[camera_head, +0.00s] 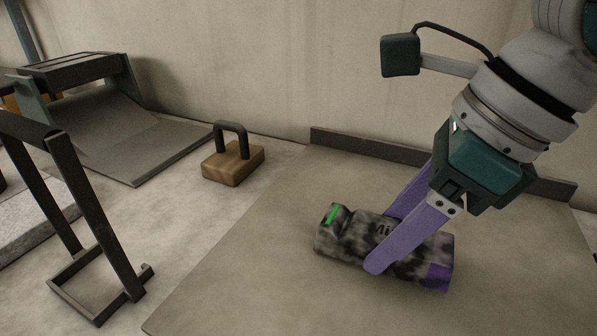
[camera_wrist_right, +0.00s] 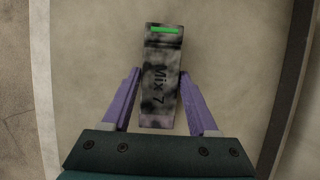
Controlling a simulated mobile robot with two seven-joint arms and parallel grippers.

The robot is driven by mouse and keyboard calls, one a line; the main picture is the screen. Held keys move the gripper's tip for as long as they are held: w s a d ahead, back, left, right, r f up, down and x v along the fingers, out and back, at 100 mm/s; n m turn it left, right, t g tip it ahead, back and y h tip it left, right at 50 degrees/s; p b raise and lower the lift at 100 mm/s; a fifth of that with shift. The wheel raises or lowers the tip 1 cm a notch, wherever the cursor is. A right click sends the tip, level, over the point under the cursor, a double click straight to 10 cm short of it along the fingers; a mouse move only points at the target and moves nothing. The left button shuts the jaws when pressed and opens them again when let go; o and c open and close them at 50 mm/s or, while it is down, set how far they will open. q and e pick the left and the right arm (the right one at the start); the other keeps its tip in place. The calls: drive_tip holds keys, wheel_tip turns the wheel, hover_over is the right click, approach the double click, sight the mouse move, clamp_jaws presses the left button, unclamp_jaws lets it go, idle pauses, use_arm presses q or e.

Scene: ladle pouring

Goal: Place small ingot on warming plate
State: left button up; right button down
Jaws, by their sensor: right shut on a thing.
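The small ingot (camera_head: 372,243) is a mottled black and grey block with a green stripe at one end and purple at the other. It lies on its side on, or just above, a broad flat beige plate (camera_head: 255,270); I cannot tell if they touch. In the right wrist view the ingot (camera_wrist_right: 160,80) shows the lettering "Mix 7". My right gripper (camera_head: 378,242) is shut on the ingot, its purple fingers on either side of the body near the purple end. No label shows whether the beige plate is the warming plate. My left gripper is out of view.
A wooden block with a dark handle (camera_head: 233,166) stands left of the plate. A dark metal frame (camera_head: 98,230) stands at left, and a grey sloped tray (camera_head: 120,145) lies behind it. A raised dark strip (camera_head: 360,143) edges the plate's back. The plate's front left is clear.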

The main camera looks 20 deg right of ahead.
drive_tip(key=shift+f, duration=0.3)
drive_tip(key=shift+c, duration=0.8)
unclamp_jaws()
drive_tip(key=p+v, duration=0.3)
drive_tip(key=v, duration=0.9)
